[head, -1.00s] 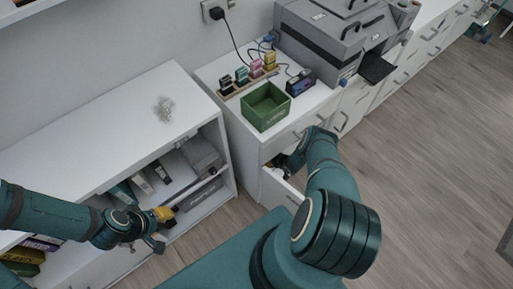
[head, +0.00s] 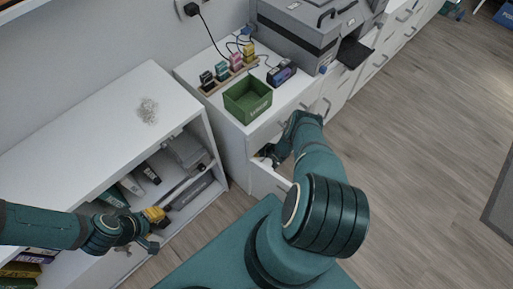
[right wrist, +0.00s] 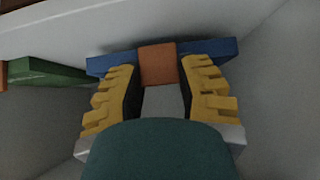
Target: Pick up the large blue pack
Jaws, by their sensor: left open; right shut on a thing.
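In the right wrist view, a blue pack (right wrist: 216,48) with an orange band lies across the fingertips of my right gripper (right wrist: 157,72). The two yellow fingers are shut on it, one on either side of the orange band. The pack is inside a pale drawer. In the head view, my right arm reaches into the open drawer (head: 270,181) below the green box, and the arm hides most of the gripper and the pack. My left gripper (head: 154,229) is open and empty in front of the white shelf.
A green object (right wrist: 48,72) lies left of the pack in the drawer. The white shelf (head: 90,140) holds several boxes.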

